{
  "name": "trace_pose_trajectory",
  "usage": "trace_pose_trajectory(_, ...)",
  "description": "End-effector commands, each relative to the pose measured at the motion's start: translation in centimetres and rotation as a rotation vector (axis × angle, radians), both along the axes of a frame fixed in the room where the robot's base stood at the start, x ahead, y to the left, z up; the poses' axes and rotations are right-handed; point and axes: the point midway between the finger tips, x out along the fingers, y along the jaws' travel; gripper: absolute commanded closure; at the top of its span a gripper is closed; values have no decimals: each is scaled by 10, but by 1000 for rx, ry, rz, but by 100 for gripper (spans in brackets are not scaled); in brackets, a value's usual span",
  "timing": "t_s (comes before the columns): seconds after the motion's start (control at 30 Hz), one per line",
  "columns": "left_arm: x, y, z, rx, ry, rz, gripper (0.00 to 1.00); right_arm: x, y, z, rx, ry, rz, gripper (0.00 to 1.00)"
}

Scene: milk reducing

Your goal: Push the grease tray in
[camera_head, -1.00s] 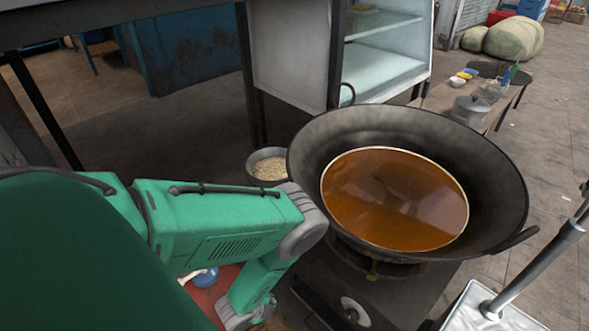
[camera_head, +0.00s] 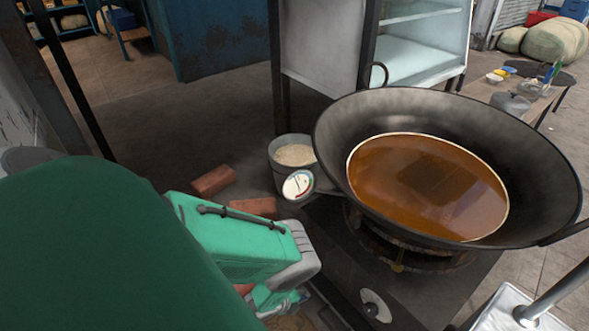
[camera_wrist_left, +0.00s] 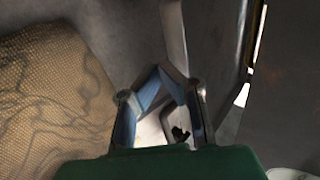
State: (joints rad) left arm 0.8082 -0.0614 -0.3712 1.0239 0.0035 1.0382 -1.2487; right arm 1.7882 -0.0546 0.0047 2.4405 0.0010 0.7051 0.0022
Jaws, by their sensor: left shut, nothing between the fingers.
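A dark, flat metal edge (camera_head: 338,302) shows low under the front of the wok stove in the head view. It may be the grease tray, but I cannot tell how far out it stands. My left gripper (camera_head: 287,303) is low beside it, mostly hidden behind my green arm. In the left wrist view my left gripper (camera_wrist_left: 161,70) is shut and empty. A lit metal strip (camera_wrist_left: 174,35) lies just beyond its fingertips; I cannot tell if they touch. My right gripper does not show.
A big black wok (camera_head: 335,125) of brown oil stands on the stove. A patterned sack-like surface (camera_wrist_left: 50,95) fills the wrist view's left. A silver tray (camera_head: 497,300) is at lower right.

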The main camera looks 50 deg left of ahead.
Motion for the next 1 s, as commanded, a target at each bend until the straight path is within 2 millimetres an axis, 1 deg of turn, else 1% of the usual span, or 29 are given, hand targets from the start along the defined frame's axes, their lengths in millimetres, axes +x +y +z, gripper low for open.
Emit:
trace_pose_trajectory(0.03, 10, -1, 1, 0, -4, -1, 100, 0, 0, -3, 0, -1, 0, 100)
trace_pose_trajectory(0.2, 25, -2, 2, 0, -2, 0, 100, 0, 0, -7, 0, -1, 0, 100)
trace_pose_trajectory(0.3, 28, -3, 3, 0, -2, 0, 100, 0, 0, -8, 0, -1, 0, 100)
trace_pose_trajectory(0.63, 30, -3, 3, 0, -3, 0, 100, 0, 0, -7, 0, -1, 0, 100)
trace_pose_trajectory(0.67, 32, -3, 3, -1, -4, -1, 100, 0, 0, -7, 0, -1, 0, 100)
trace_pose_trajectory(0.9, 69, -6, 3, -1, -4, -1, 100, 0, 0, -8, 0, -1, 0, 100)
trace_pose_trajectory(1.0, 75, -6, 3, -1, -3, -1, 100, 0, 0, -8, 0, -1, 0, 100)
